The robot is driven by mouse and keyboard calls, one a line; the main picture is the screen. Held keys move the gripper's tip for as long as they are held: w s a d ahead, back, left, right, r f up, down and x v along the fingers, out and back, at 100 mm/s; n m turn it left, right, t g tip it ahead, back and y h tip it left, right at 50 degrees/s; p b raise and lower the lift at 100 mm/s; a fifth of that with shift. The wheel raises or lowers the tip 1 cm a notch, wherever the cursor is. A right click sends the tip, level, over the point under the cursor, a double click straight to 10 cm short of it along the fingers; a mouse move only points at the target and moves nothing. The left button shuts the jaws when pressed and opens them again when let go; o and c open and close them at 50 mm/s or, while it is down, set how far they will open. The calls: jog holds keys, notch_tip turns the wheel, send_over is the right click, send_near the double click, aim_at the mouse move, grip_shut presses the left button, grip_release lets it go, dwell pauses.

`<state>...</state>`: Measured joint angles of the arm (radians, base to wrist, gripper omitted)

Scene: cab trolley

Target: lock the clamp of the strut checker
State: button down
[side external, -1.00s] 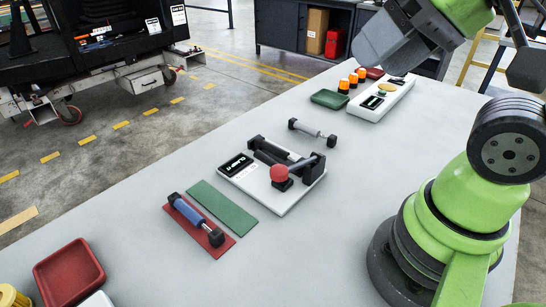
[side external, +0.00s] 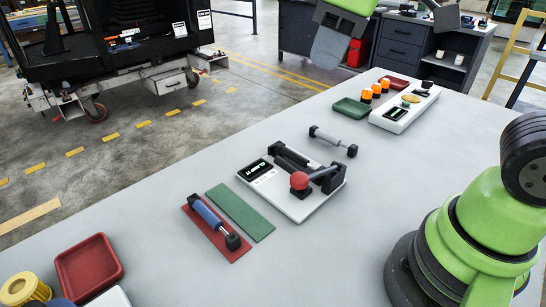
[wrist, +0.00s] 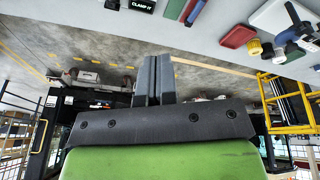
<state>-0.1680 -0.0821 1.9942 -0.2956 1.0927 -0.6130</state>
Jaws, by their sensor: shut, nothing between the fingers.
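The strut checker (side external: 312,210) is a white plate on the table with dark holders and a dark bar between them. Its display (side external: 255,169) also shows at the top edge of the wrist view (wrist: 140,5), where it reads "CLAMP IT". The clamp lever ends in a red ball (side external: 299,181) near the plate's front; I cannot tell whether the clamp is locked. My gripper (wrist: 152,80) is shut and empty. In the side view only part of it shows, at the top, above and beyond the checker and apart from it.
A blue strut (side external: 207,214) lies on a red mat beside a green mat (side external: 240,212). A grey strut (side external: 328,139) lies behind the checker. A white device (side external: 390,120), orange lamps and a green tray (side external: 351,108) stand farther back. A red tray (side external: 88,268) is front left.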

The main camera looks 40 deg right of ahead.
jog(key=w+a+f+n+g+h, duration=0.1)
jog(key=w+a+f+n+h, duration=0.1)
jog(key=w+f+n, duration=0.3)
jog(key=w+a+f+n+g+h, duration=0.2)
jog(key=w+f+n, duration=0.4)
jog(key=f, duration=0.3)
jog(key=shift+a+n, duration=0.8)
jog(key=shift+w, duration=0.1)
send_near(278, 164)
notch_tip(278, 164, down, 5)
jog(key=a, duration=0.3)
jog(key=d, duration=0.1)
jog(key=d+f, duration=0.1)
jog(key=d, duration=0.1)
jog(key=shift+f, duration=0.25)
jog(key=shift+d+f, duration=0.1)
jog(key=shift+d, duration=0.45)
jog(key=shift+w+d+m+g, duration=0.25)
jog(key=shift+d+m+g, duration=0.25)
jog(key=shift+m, duration=0.5)
